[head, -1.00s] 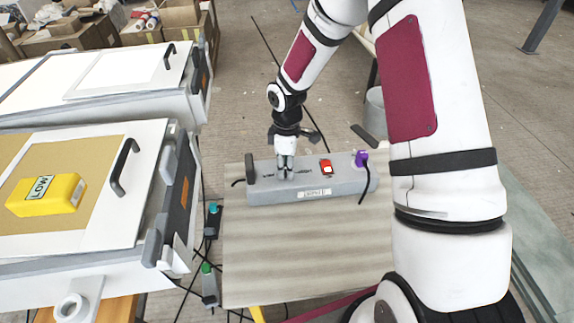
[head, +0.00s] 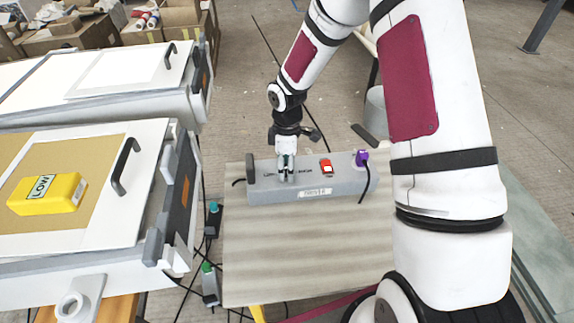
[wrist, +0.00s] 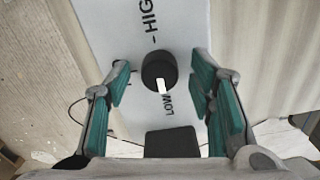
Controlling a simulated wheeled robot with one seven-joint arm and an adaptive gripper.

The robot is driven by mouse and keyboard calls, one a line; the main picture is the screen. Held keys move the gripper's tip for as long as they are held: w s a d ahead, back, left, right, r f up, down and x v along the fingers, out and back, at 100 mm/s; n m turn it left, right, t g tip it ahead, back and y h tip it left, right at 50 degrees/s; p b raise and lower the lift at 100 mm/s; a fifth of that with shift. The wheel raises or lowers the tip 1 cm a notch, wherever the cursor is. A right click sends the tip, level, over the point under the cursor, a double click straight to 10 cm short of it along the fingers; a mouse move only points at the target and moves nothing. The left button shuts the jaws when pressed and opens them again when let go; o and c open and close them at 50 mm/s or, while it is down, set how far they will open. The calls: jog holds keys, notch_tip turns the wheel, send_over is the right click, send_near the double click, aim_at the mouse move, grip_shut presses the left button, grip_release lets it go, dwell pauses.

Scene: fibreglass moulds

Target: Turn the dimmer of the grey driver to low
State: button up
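The grey driver (head: 345,182) is a long box lying on the board, with a red switch (head: 326,166) and a purple plug (head: 361,158) toward its right end. In the wrist view its black round dimmer knob (wrist: 158,68) shows a white pointer aimed toward the LOW lettering (wrist: 168,104). The HIGH lettering (wrist: 148,25) is on the far side of the knob. My gripper (head: 286,172) is over the left part of the driver. In the wrist view its teal-padded fingers (wrist: 161,88) are apart on either side of the knob, with gaps visible.
A black block (wrist: 172,143) stands on the driver's left end. A wooden board (head: 290,255) lies under it. To the left are white moulds (head: 70,240) with a yellow LOW box (head: 48,193).

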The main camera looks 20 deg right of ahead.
notch_tip(320, 180, up, 12)
dwell(0.6)
jog(key=s+d+r+m+t+h+p, duration=0.15)
jog(key=s+r+m, duration=0.55)
jog(key=s+r, duration=0.95)
jog(key=s+r+m+t+p, duration=0.1)
jog(key=s+r+m, duration=0.2)
jog(key=s, duration=0.4)
jog(key=s+a+r+m+t+y, duration=0.1)
jog(key=s+r+m, duration=0.2)
jog(key=s, duration=0.4)
jog(key=shift+s+t+p, duration=0.2)
jog(key=shift+t+p, duration=0.15)
jog(key=shift+p, duration=0.05)
